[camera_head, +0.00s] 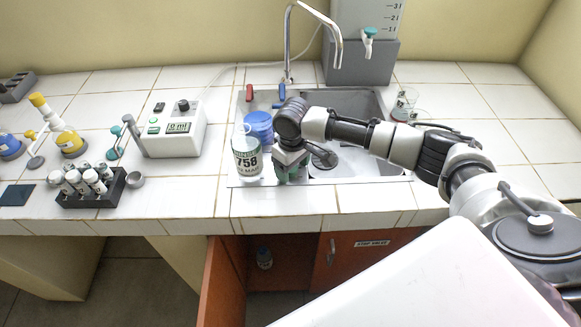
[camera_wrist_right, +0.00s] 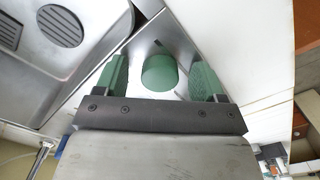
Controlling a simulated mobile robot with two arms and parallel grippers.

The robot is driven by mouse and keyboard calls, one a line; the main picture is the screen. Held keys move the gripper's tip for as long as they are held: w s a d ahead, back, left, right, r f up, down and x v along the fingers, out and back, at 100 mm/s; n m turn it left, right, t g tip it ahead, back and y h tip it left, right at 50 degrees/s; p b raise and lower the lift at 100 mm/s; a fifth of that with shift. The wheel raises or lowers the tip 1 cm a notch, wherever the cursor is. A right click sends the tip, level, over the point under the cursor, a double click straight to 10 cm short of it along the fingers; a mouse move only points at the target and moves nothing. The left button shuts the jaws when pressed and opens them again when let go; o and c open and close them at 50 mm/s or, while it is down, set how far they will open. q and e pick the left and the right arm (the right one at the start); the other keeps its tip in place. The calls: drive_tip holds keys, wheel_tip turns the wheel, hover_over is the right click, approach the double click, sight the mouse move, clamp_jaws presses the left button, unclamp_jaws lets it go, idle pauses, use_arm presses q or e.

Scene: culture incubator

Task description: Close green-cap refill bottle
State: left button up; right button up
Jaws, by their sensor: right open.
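A clear bottle (camera_head: 247,160) with a white label reading 758 stands upright at the left end of the sink's front rim. I see no green cap on its top. In the wrist view a round green cap (camera_wrist_right: 160,72) sits on the steel surface between the two green fingers of my right gripper (camera_wrist_right: 160,82). The fingers are spread, with a gap on each side of the cap. In the head view my right gripper (camera_head: 291,172) is pointed down at the front rim, just right of the bottle, and hides the cap. My left gripper is not in view.
A blue container (camera_head: 260,124) stands behind the bottle. The sink basin (camera_head: 355,105) and tap (camera_head: 290,45) are behind my right arm. A meter box (camera_head: 178,130) and a vial rack (camera_head: 92,195) are to the left. The cabinet door (camera_head: 222,285) below is open.

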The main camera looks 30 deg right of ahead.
drive_tip(key=shift+c, duration=0.2)
drive_tip(key=c, duration=1)
